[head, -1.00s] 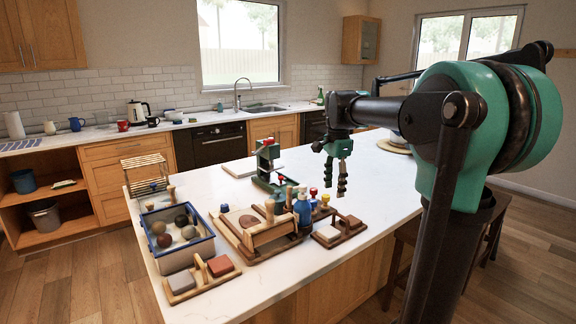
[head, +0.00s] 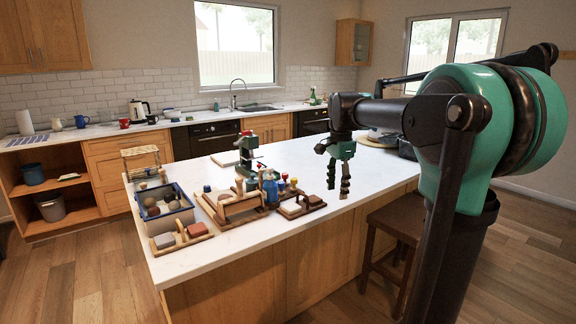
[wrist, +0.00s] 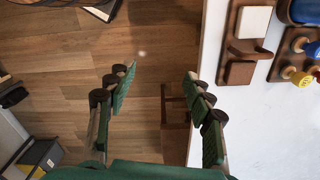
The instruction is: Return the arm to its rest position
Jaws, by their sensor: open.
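My gripper (head: 338,180) hangs from my arm, fingers pointing down, at the right part of the white island counter (head: 290,205) in the head view. In the wrist view my gripper (wrist: 160,88) shows its two green and black fingers wide apart with nothing between them. Below it are the wooden floor (wrist: 100,50) and part of a stool (wrist: 178,105).
A wooden stool (head: 395,220) stands beside the counter.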

